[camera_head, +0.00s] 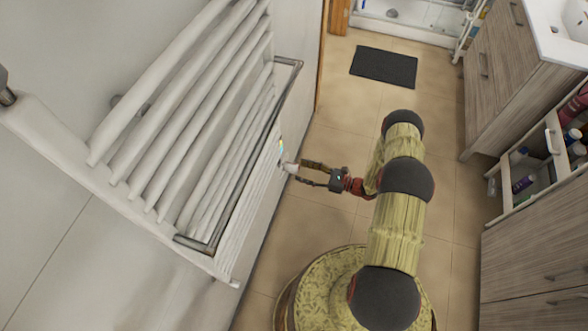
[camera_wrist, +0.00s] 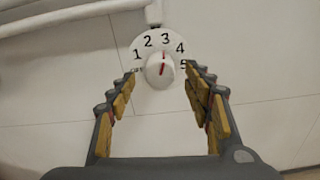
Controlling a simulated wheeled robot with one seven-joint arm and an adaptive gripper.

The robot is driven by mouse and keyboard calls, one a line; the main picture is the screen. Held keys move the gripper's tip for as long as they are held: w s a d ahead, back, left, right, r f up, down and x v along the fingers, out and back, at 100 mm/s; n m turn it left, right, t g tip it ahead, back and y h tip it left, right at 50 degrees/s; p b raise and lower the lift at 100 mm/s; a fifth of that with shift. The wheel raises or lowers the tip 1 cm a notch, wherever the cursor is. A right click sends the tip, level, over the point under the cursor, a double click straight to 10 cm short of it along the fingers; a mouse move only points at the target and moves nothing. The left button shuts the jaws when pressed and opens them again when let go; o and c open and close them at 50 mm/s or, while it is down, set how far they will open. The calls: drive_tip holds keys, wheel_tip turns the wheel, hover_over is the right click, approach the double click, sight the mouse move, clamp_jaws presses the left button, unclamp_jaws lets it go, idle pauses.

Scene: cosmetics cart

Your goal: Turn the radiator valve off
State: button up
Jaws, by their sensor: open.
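The radiator valve is a white round knob (camera_wrist: 157,74) in front of a white dial marked 1 to 5. A small label at the dial's lower left is too small to read. The red line on the knob points up, close to the 3. In the head view the valve (camera_head: 289,168) is a small white piece at the radiator's right side. My gripper (camera_head: 299,171) is open in front of it. In the wrist view my gripper's fingers (camera_wrist: 160,73) are on either side of the knob, with gaps visible. I cannot tell whether the fingertips reach past its front face.
The white towel radiator (camera_head: 120,195) with a grey metal rail (camera_head: 290,85) fills the left. A dark mat (camera_head: 384,67) lies on the tiled floor.

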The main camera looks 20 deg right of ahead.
sight(298, 170)
drive_tip(key=shift+b+x, duration=0.3)
drive_tip(key=shift+x, duration=1.95)
drive_tip(key=c, duration=1.1)
drive_tip(key=shift+c, duration=0.3)
